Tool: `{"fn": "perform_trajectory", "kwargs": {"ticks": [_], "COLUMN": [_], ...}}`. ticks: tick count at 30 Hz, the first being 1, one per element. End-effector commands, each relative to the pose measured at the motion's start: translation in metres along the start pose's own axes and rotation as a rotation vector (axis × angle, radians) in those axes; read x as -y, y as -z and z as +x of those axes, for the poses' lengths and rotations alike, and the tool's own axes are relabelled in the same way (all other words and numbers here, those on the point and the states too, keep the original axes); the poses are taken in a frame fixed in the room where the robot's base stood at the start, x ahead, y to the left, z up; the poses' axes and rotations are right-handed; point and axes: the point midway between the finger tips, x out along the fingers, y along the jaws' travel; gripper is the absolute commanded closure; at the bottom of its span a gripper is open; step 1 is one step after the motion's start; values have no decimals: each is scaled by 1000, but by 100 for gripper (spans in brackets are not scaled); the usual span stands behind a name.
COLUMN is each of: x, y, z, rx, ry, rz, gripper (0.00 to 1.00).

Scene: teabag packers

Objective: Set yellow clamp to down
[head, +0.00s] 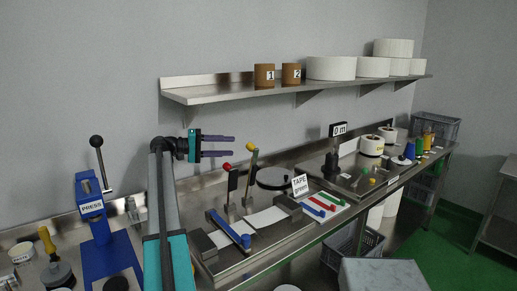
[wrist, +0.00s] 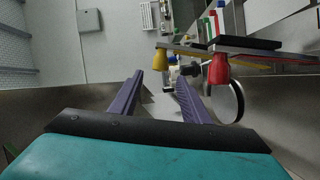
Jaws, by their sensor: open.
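The yellow clamp (head: 250,172) is a lever with a yellow knob, standing up from the steel fixture plate and leaning slightly right. Its yellow knob (wrist: 162,62) shows in the wrist view just beyond the fingertips, slightly above the gap between them. My gripper (head: 233,146) is open and empty, with its purple fingers pointing right towards the knob in the head view. In the wrist view my gripper (wrist: 160,79) has nothing between its fingers, and no contact with the clamp is visible.
A similar red-knobbed clamp (head: 232,181) stands upright just left of the yellow one; its red knob (wrist: 219,70) lies right of the fingers. A blue bar (head: 228,228) lies on the fixture. A TAPE sign (head: 300,185) stands to the right. A shelf (head: 230,92) runs above.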

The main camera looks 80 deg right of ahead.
Motion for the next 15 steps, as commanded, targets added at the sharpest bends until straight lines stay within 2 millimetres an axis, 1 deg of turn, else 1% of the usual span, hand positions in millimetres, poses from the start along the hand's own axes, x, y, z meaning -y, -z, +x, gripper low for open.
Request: {"fn": "perform_trajectory", "kwargs": {"ticks": [5, 8, 15], "x": [-1, -1, -2], "y": [0, 0, 0], "z": [6, 14, 44], "rx": [0, 1, 1], "ry": [0, -1, -1], "rz": [0, 0, 0], "gripper": [57, 57, 57]}}
